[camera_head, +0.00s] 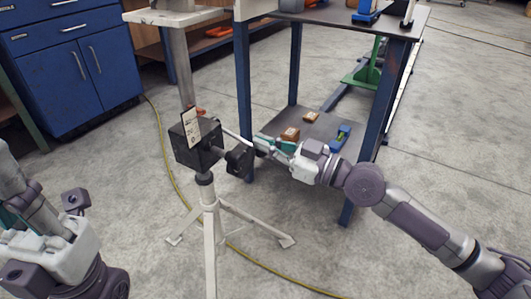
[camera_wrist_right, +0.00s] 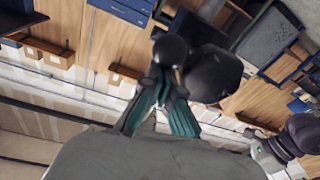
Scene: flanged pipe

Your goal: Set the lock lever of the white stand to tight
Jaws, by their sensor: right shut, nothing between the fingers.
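A pale lever rod (camera_head: 236,136) slants from the head toward my right gripper, and a black knob (camera_head: 240,158) sits at the head's right side. My right gripper (camera_head: 262,144) is shut and empty beside the rod's end. In the right wrist view its closed fingertips (camera_wrist_right: 166,80) are just below a black ball (camera_wrist_right: 170,50), beside a larger black knob (camera_wrist_right: 212,74); contact is unclear. My left gripper (camera_head: 50,245) is at lower left, its fingers unclear.
A blue-legged table (camera_head: 243,85) stands close behind the right gripper, with brown blocks (camera_head: 290,133) and a blue-green object (camera_head: 340,136) on its lower shelf. A blue cabinet (camera_head: 75,70) is at the back left. A yellow cable (camera_head: 165,150) crosses the floor.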

